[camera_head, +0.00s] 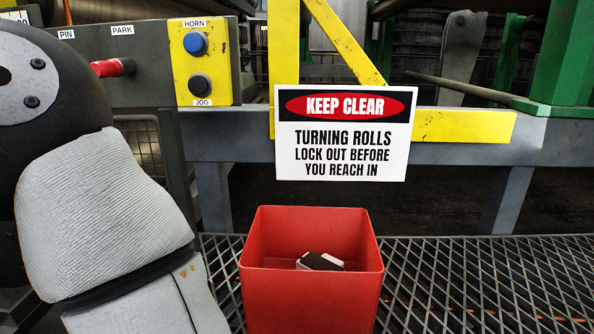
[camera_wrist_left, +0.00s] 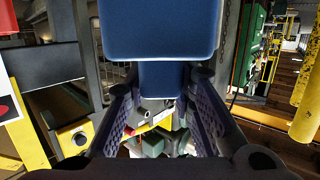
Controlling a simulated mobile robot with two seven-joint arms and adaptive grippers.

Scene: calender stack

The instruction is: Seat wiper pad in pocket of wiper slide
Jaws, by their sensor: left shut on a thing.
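My left gripper (camera_wrist_left: 160,88) shows in the left wrist view, its two ribbed dark fingers shut on a blue block (camera_wrist_left: 158,30). The block has a wide part close to the camera and a narrower part between the fingers. I cannot tell whether this block is the wiper pad or part of the wiper slide. No pocket is visible. In the head view my left arm fills the left side, but its gripper is out of frame. My right gripper is in neither view.
A red bin (camera_head: 311,295) with small black and white pieces (camera_head: 320,261) stands on the metal grating (camera_head: 480,285). Behind it are a grey rail (camera_head: 235,135), a "KEEP CLEAR" sign (camera_head: 341,133) and a yellow button box (camera_head: 203,62). Grating right of the bin is clear.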

